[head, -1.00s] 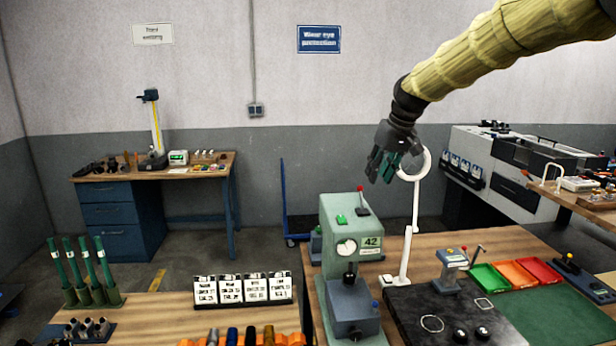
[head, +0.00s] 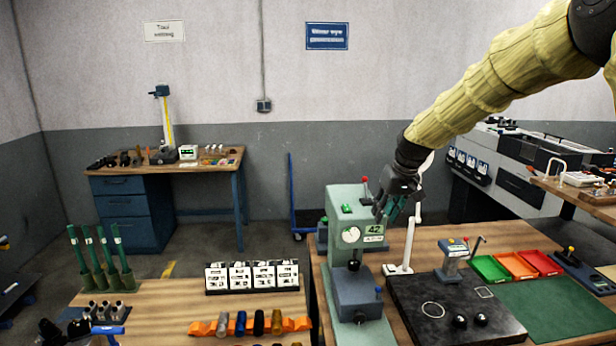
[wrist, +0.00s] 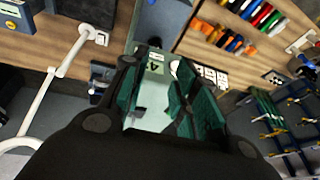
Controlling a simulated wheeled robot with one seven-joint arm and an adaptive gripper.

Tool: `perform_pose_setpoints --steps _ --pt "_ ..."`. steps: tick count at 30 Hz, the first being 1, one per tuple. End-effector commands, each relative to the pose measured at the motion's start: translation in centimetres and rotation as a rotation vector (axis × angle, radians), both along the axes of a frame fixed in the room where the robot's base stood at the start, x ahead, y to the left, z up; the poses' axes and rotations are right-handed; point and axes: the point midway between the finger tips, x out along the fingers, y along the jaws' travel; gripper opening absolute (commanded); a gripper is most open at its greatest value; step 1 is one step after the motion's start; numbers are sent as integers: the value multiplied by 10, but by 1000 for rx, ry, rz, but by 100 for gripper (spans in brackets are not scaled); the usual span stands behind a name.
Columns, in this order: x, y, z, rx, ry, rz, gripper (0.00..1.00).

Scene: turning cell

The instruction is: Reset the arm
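My gripper (head: 385,215) hangs from the yellow-sleeved arm at the right, above the workbench. In the head view it is beside the upper right of the grey-green press marked 42 (head: 347,206), and it partly covers the white ring-lamp stand (head: 411,235). In the wrist view my gripper's green-padded fingers (wrist: 160,68) are spread apart with nothing held between them. The pale press body shows beyond the gap. Whether the fingers touch the press cannot be told, but they look apart from it.
The bench carries a dark plate (head: 455,305), green, orange and red trays (head: 515,265) and a green mat (head: 560,308). A wooden table (head: 180,300) with label cards and an orange rack stands left. A blue-drawer desk (head: 125,205) is behind. Open floor lies between.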

Motion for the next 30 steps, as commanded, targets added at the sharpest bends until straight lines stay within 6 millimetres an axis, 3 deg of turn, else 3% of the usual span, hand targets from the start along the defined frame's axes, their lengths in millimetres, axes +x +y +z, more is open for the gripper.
perform_pose_setpoints --steps 7,14,21,26,30 --pt "-24 5 -114 -13 48 -30 29" --pt "-77 6 -236 -30 93 -71 29" --pt "-158 4 -348 -49 141 -109 29" --pt "-224 2 -409 -65 172 -135 29" --pt "-289 -1 -454 -78 201 -154 29"
